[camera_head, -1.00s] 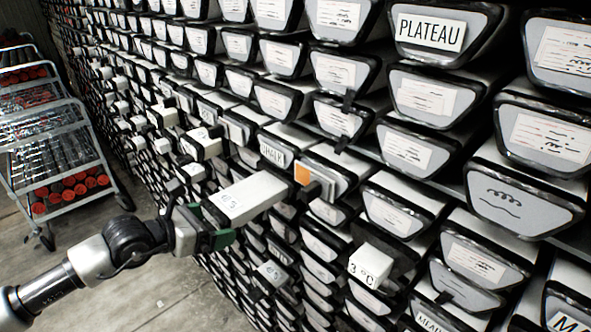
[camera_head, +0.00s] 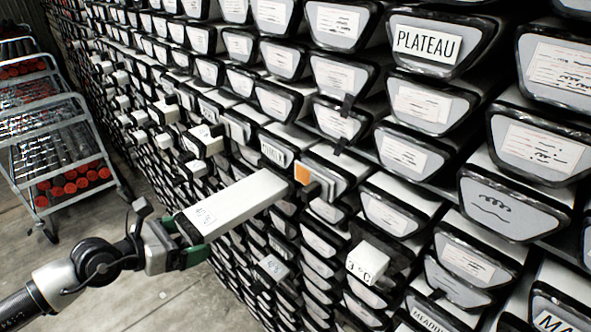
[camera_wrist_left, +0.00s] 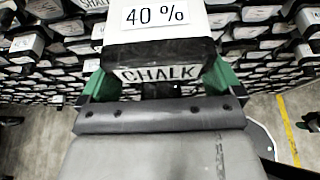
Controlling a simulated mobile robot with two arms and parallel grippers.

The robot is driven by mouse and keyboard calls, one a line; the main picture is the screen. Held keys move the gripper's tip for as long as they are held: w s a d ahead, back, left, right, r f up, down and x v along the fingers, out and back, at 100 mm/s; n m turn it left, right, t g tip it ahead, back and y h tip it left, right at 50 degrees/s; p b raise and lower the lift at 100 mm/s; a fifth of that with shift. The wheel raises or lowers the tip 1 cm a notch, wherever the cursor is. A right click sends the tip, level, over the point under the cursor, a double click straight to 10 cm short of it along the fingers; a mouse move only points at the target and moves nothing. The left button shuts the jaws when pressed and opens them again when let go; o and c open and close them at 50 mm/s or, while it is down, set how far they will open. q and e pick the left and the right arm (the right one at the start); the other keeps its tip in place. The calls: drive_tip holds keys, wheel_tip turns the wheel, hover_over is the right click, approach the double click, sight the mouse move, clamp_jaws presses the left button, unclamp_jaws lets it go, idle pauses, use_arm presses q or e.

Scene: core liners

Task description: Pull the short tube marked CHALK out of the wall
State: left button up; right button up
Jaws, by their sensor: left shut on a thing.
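The held tube (camera_head: 238,203) is a long white box-shaped piece sticking out from the wall of tubes toward the lower left. In the left wrist view its dark end carries a CHALK label, and its top (camera_wrist_left: 157,35) carries a 40 % label. My left gripper (camera_head: 190,236) is shut on its outer end; its green fingers (camera_wrist_left: 158,78) sit on both sides of that end. The tube's far end meets the wall front; I cannot tell how much is inside. Another CHALK label (camera_head: 276,154) shows on the wall just above.
A tube face with an orange tag (camera_head: 302,174) sits beside the held tube's far end. A white box-shaped tube (camera_head: 367,262) juts out at lower right, several others at left. A wire rack cart (camera_head: 62,150) stands at far left. Floor is open beneath my left arm.

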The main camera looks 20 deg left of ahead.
use_arm(q)
drive_tip(key=o, duration=1.2)
drive_tip(key=shift+o, duration=0.2)
drive_tip(key=shift+f, duration=0.1)
drive_tip(key=b+v, duration=0.3)
drive_tip(key=v, duration=0.7)
drive_tip(key=shift+s+a, duration=0.25)
drive_tip(key=shift+s, duration=0.05)
